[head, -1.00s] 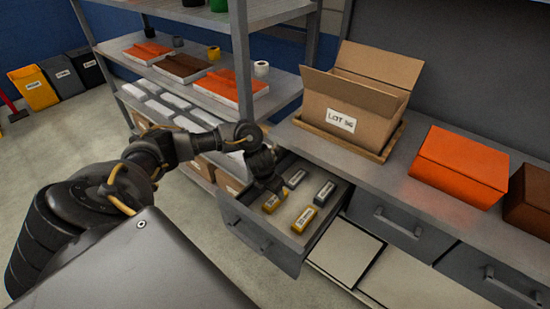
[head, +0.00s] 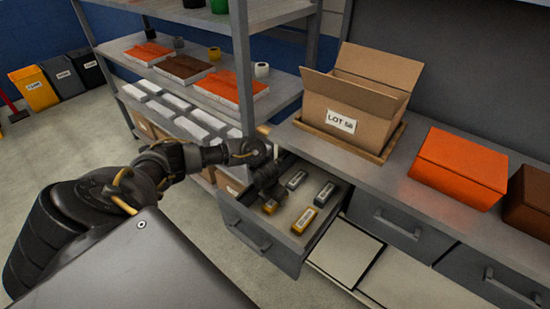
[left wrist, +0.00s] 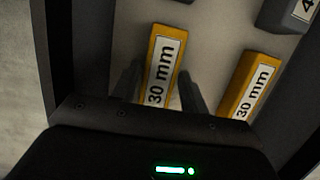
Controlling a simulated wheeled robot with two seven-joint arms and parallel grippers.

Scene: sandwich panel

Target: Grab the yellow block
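Two yellow blocks labelled "30 mm" lie in the open drawer (head: 262,238). The left one (head: 269,207) is partly hidden by my left gripper (head: 272,192) in the head view; the right one (head: 304,221) is clear. In the left wrist view the gripper's two dark fingers (left wrist: 160,88) stand on either side of the left yellow block (left wrist: 166,52). The fingers look open, with the block between them; whether they touch it I cannot tell. The right yellow block (left wrist: 250,84) lies outside the fingers. My right gripper is not in view.
Two grey blocks (head: 296,179) (head: 325,194) lie farther back in the drawer. The drawer walls rise close around the blocks. On the counter above stand an open carton (head: 345,118) and an orange box (head: 458,170). A shelf rack (head: 243,70) stands behind my arm.

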